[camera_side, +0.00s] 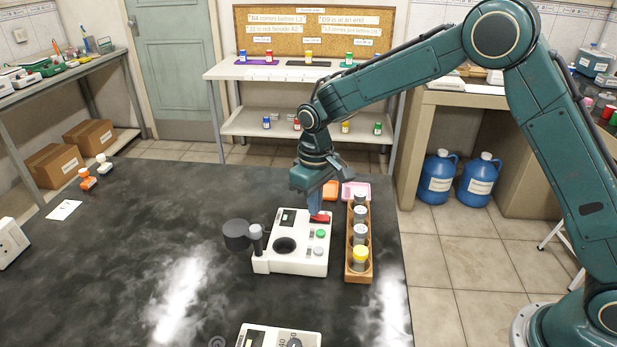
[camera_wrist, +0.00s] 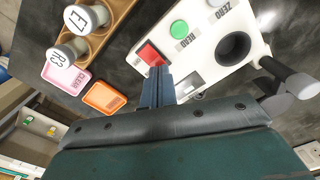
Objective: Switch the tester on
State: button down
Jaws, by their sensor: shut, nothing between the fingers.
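The tester (camera_side: 278,262) is a white box on the dark bench. It has a round dark well, a small display and a green button (camera_side: 320,234) marked READ in the wrist view. A grey button marked ZERO (camera_wrist: 217,3) is beyond it. A red switch (camera_wrist: 151,54) is at the tester's corner. My gripper (camera_wrist: 160,72) is shut and empty, with its fingertips at the red switch's edge. In the side view the fingers point down onto the red switch and partly cover it. I cannot tell whether the switch is pressed.
A wooden rack (camera_side: 358,272) with several capped vials stands close to the tester's right. A pink tray (camera_wrist: 73,79) and an orange tray (camera_wrist: 105,98) lie nearby. A dark cylinder on an arm (camera_side: 237,234) is at the tester's left. The bench farther left is mostly clear.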

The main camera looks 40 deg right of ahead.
jog(key=shift+f, duration=0.4)
dwell(0.3)
jog(key=shift+r, duration=3.5)
jog(key=shift+r, duration=0.15)
